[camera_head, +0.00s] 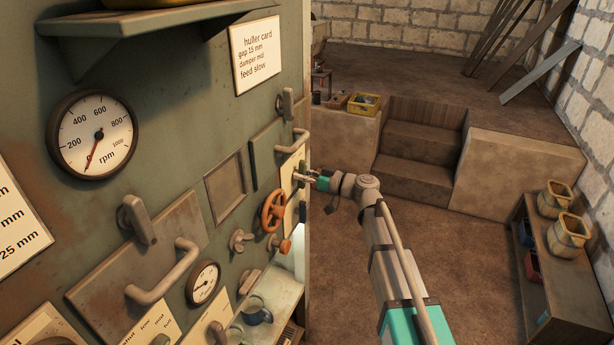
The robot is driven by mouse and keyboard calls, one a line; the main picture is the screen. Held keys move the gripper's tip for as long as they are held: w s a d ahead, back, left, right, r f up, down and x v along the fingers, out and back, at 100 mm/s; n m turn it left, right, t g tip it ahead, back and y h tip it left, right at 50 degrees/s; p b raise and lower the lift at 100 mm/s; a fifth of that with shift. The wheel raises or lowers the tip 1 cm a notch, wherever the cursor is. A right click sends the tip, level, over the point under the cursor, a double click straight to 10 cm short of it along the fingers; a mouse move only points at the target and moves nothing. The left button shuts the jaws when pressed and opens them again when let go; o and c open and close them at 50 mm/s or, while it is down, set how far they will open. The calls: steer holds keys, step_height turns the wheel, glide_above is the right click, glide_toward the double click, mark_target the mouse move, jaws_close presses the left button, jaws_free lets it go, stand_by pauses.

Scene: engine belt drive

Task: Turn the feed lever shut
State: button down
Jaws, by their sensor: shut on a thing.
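My gripper (306,177) is at the right end of the green machine panel, with its fingers closed at a cream plate (287,182). It is shut on what looks like a small lever on that plate. The fingers hide most of it, and its angle and any label are too small to read. No label naming the feed lever is readable.
Near my gripper are an orange handwheel (272,211), valve knobs (241,241) and a door handle (294,141). A large rpm gauge (92,135) and a huller card (255,54) are on the panel. The floor to the right is open, with steps (415,160) and a shelf (565,270) beyond.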

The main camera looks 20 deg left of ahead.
steer(key=shift+a+n, duration=0.1)
steer(key=shift+n, duration=0.5)
steer(key=c, duration=0.6)
jaws_free()
steer(key=shift+a, duration=0.1)
steer(key=shift+o, duration=0.4)
steer(key=shift+d, duration=0.25)
steer(key=s+d, duration=0.1)
steer(key=d, duration=1)
steer(key=shift+d, duration=0.3)
